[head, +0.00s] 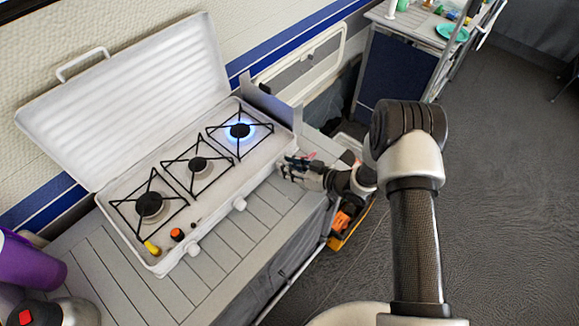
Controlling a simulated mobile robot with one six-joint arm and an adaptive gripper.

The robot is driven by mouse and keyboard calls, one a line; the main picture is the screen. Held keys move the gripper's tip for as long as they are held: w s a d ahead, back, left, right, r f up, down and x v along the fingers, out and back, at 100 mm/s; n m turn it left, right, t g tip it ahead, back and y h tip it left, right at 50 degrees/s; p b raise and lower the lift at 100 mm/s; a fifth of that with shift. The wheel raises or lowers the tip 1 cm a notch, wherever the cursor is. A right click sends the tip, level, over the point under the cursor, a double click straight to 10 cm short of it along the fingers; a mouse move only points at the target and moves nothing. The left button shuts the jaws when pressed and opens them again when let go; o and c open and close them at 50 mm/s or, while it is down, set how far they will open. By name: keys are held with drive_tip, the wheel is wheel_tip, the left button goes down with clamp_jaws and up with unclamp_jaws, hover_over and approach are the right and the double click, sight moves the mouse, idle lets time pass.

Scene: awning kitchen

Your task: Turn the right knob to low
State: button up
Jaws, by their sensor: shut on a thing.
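A white three-burner camping stove (215,210) stands on a slatted grey counter with its lid raised. The right burner (239,131) is lit with a blue flame; the middle burner (198,164) and left burner (149,204) show no flame. My gripper (284,168) is at the front edge of the stove, in front of the right burner, shut on the right knob. The gripper hides that knob, so its setting cannot be seen. The middle knob (239,203) and left knob (193,249) are white and free on the front edge.
A purple container (28,262) stands at the far left. A crate with orange items (343,220) is below my forearm. The grey floor on the right is clear.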

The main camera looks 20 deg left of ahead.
drive_tip(key=shift+s+n+t+h+b, duration=0.1)
drive_tip(key=shift+n+t+h+b, duration=0.2)
drive_tip(key=shift+n+t+b, duration=0.45)
drive_tip(key=shift+g, duration=0.25)
drive_tip(key=o, duration=1.1)
drive_tip(key=shift+c, duration=0.2)
drive_tip(key=v, duration=1.2)
